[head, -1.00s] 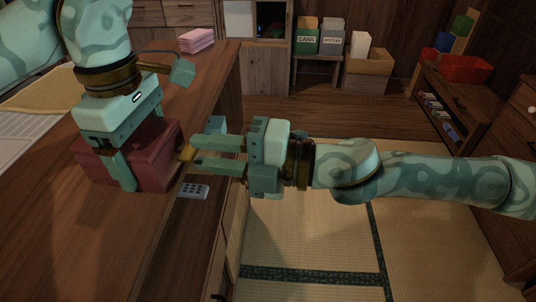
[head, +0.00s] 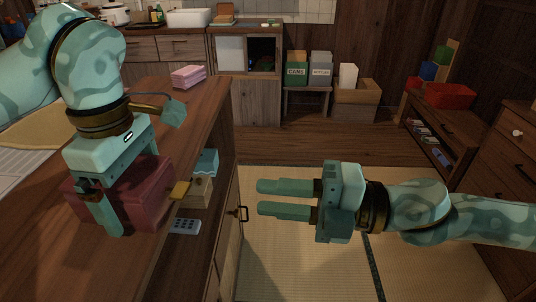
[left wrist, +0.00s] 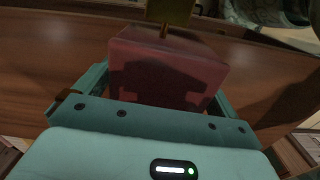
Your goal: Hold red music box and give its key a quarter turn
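The red music box (head: 148,200) sits on the brown wooden counter at the left.
Pink cloths (head: 189,76) lie further back on the counter (head: 50,265). The tatami floor (head: 290,265) is clear.

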